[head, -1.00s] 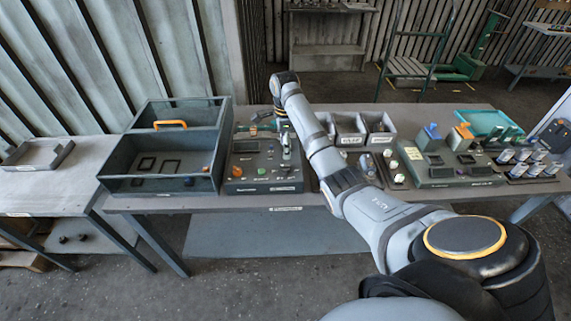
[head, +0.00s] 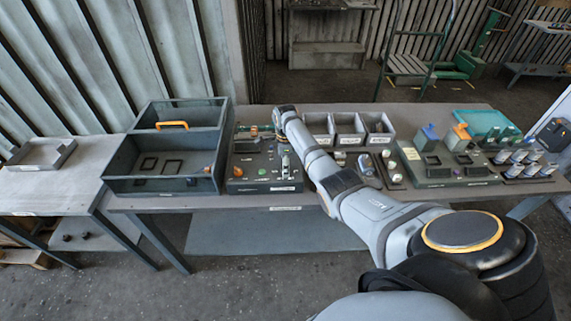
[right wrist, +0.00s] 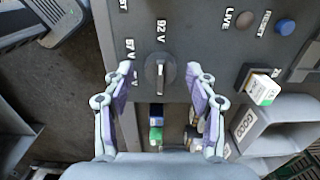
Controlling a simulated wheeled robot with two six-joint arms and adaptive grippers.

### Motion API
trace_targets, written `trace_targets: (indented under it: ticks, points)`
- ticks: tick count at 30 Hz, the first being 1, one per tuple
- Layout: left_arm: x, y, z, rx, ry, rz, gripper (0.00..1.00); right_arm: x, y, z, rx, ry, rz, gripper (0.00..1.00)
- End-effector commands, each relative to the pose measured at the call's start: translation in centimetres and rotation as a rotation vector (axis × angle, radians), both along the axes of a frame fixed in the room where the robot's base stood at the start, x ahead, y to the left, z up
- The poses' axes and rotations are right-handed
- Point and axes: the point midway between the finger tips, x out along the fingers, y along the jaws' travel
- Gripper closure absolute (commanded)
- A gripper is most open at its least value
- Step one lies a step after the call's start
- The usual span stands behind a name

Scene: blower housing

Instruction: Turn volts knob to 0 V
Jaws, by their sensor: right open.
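The volts knob (right wrist: 160,75) is a dark round dial with a pale upright line across it, in the right wrist view. It sits on a dark grey panel (right wrist: 205,45) with a "92 V" label above it and a "57 V" label to its upper left. A further label at the left is partly hidden by a finger. My right gripper (right wrist: 160,71) is open, with one finger on each side of the knob and a gap to each. In the head view the control panel (head: 250,186) stands on the table, and my right arm hides part of it. My left gripper is not seen.
A grey divided crate (head: 160,186) with an orange handle stands left of the panel. Grey bins (head: 348,140) and another device (head: 455,182) are to the right. In the wrist view a blue button (right wrist: 285,26) and a brown button (right wrist: 244,19) lie right of the knob.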

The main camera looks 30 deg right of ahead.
Motion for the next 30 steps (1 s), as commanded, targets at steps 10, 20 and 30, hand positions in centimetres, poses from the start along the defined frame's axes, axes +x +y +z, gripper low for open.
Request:
trace_targets:
  ticks: [10,20,30]
  points:
    - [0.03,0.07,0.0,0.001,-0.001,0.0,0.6,0.01,0.02,0.03,0.0,0.0,0.001,0.67]
    - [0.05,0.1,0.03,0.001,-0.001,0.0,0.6,0.0,0.02,0.05,0.0,0.0,0.003,0.97]
    - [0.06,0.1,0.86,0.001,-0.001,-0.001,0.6,0.02,0.02,0.26,0.001,0.001,0.116,0.98]
